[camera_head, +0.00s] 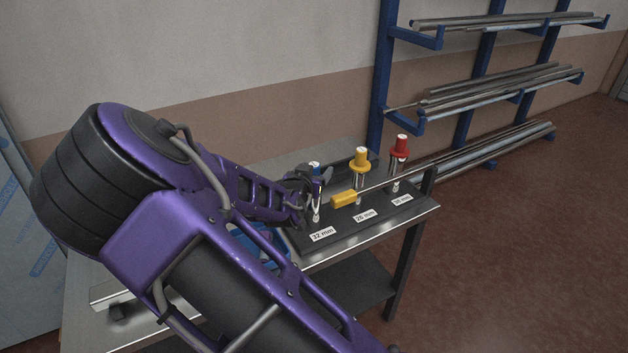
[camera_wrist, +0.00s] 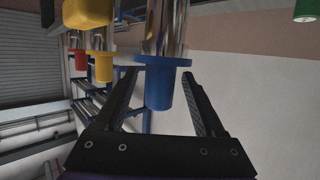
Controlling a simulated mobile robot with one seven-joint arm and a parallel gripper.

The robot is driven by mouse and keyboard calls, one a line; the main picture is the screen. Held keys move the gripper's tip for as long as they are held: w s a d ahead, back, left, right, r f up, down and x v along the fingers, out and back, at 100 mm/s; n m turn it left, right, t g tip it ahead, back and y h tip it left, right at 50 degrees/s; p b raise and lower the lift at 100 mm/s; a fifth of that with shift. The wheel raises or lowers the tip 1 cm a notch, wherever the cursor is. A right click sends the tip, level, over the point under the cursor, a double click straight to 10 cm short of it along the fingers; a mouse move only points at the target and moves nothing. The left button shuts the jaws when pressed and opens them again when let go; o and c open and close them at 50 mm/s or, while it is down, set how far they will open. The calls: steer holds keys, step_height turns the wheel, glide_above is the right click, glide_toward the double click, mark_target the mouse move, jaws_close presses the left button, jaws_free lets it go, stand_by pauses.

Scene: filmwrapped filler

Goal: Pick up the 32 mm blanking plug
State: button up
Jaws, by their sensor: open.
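The 32 mm blanking plug is blue with a wide flange. In the wrist view the plug (camera_wrist: 158,88) sits at the end of a shiny metal tube (camera_wrist: 165,30), between the two black fingers of my gripper (camera_wrist: 161,76). The fingers are open, with a visible gap on both sides of the plug's narrow part. In the head view only a small part of the blue plug (camera_head: 315,165) shows, behind my gripper (camera_head: 318,181), above the "32 mm" label (camera_head: 322,234).
Yellow (camera_head: 360,158) and red (camera_head: 400,146) plugs stand on tubes to the right. A yellow-handled rod tool (camera_head: 344,199) is close beside my gripper. A blue bin (camera_head: 262,243) lies partly behind my arm. A blue rack (camera_head: 381,80) with metal bars stands behind.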

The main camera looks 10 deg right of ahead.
steer(key=shift+x, duration=1.25)
jaws_close()
